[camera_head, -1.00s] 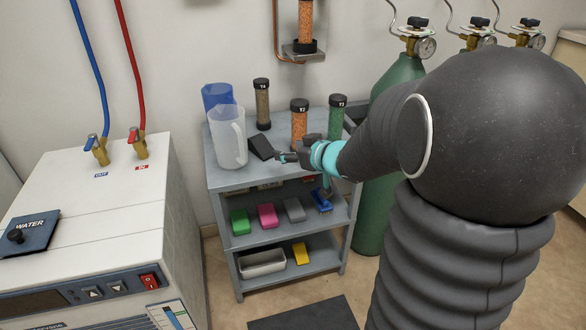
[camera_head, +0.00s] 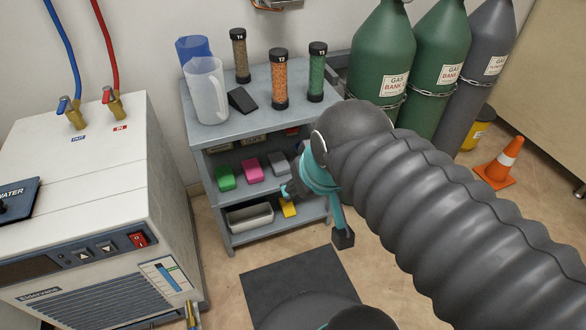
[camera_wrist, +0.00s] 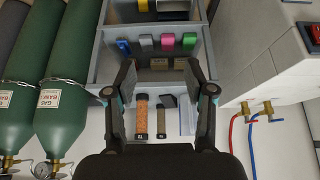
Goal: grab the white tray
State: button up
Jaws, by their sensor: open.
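The white tray (camera_head: 250,217) is a shallow, open tray on the bottom shelf of the grey rack (camera_head: 232,130), at the left of that shelf in the head view. In the wrist view the picture is upside down, and only a part of the tray shows at the top edge (camera_wrist: 173,5). My gripper (camera_wrist: 157,77) is open and empty, with its two dark fingers wide apart. It is in front of the rack, apart from the tray. In the head view my arm partly hides the rack's right side, and the fingers are hard to make out.
A yellow block (camera_head: 288,207) lies right of the tray. Green (camera_head: 225,177), pink (camera_head: 252,171) and grey blocks stand on the shelf above. Jugs and tubes stand on top. The chiller (camera_head: 90,200) is at left, gas cylinders (camera_head: 385,65) at right. A dark mat (camera_head: 290,280) lies before the rack.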

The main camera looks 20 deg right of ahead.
aim_at(251, 217)
jog(key=z, duration=2.2)
jog(key=k, duration=1.45)
jog(key=u, duration=2)
jog(key=i, duration=0.5)
jog(key=z, duration=0.05)
